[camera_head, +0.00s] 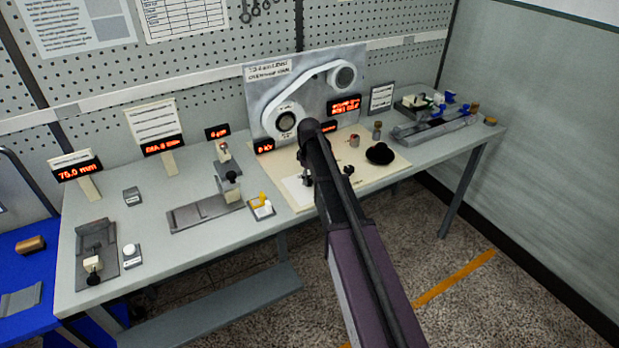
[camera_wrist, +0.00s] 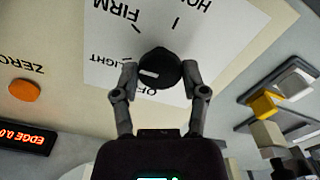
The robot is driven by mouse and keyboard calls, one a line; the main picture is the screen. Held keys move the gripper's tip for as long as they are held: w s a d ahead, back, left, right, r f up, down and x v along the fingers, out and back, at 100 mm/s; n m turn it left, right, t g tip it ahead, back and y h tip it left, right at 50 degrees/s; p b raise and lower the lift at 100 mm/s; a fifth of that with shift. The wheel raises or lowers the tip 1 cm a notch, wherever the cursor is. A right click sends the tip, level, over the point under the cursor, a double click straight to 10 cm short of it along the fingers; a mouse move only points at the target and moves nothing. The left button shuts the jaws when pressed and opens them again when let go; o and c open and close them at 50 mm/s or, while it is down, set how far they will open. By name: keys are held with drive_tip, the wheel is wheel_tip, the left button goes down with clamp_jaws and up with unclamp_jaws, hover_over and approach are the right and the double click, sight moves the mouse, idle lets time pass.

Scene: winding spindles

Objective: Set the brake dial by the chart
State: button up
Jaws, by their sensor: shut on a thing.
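The brake dial (camera_wrist: 163,58) is a round black knob with a white pointer mark, on a white card (camera_wrist: 215,35). The card, upside down in the wrist view, is lettered OFF, LIGHT, FIRM and a partly cut-off word starting HO. The mark points left in the picture, roughly towards LIGHT. My gripper (camera_wrist: 160,74) has a finger on each side of the knob and is shut on it. In the head view my gripper (camera_head: 305,178) is low over the white card (camera_head: 296,193); the dial is hidden there. Several printed charts show, including a wall sheet (camera_head: 178,16); their text is unreadable.
An orange ZERO button (camera_wrist: 24,90) and a red EDGE display (camera_wrist: 25,137) are near the card. A grey panel with a belt cover (camera_head: 310,95) stands behind. A black knob-like object (camera_head: 380,153) is to the right.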

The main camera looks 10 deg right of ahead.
drive_tip(key=n, duration=0.5)
drive_tip(key=shift+s+a, duration=0.1)
drive_tip(key=shift+s, duration=0.05)
drive_tip(key=shift+n, duration=0.3)
drive_tip(key=o, duration=1.2)
drive_tip(key=shift+c, duration=0.2)
drive_tip(key=shift+m, duration=0.6)
